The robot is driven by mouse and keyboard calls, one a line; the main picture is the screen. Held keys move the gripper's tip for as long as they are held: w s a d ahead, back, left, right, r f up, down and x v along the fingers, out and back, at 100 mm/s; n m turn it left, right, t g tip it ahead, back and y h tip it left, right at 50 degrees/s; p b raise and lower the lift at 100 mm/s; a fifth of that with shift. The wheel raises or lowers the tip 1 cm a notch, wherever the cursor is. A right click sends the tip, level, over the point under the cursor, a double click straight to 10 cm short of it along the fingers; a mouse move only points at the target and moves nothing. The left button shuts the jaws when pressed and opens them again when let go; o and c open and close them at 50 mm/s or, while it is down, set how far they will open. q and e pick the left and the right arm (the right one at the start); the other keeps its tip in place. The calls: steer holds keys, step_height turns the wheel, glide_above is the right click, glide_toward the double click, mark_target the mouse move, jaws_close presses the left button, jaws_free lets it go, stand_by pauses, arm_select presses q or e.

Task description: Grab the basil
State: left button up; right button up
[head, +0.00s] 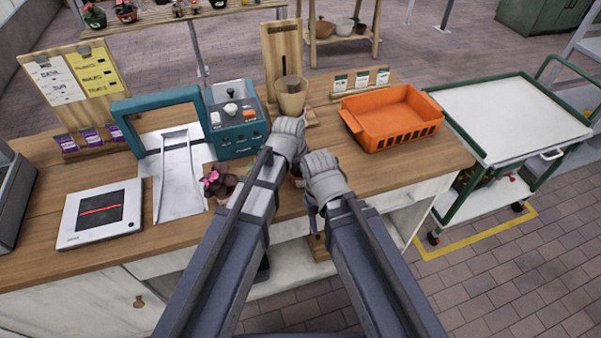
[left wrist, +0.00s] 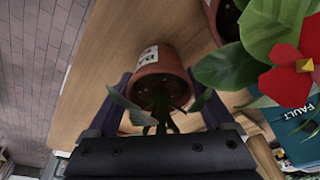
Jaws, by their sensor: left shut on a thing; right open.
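A small terracotta pot (left wrist: 160,68) with a white label and long green leaves (left wrist: 150,112) stands between the fingers of my left gripper (left wrist: 162,95) in the left wrist view. I take it as the basil; the label is not readable. My left gripper (head: 289,141) is shut on this pot near the front of the wooden counter. In the head view the pot (head: 296,177) is mostly hidden behind my grippers. My right gripper (head: 324,182) is open, just right of the pot, its fingertips partly hidden.
A pink-flowered potted plant (head: 217,182) stands left of my left arm; a red flower (left wrist: 292,75) is close in the left wrist view. A teal machine (head: 237,122) and an orange crate (head: 390,118) are on the counter (head: 425,165). A green-framed trolley (head: 510,110) stands right.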

arm_select(q)
step_height(320, 180, up, 10)
steer(key=p, duration=0.9)
steer(key=shift+f, duration=0.1)
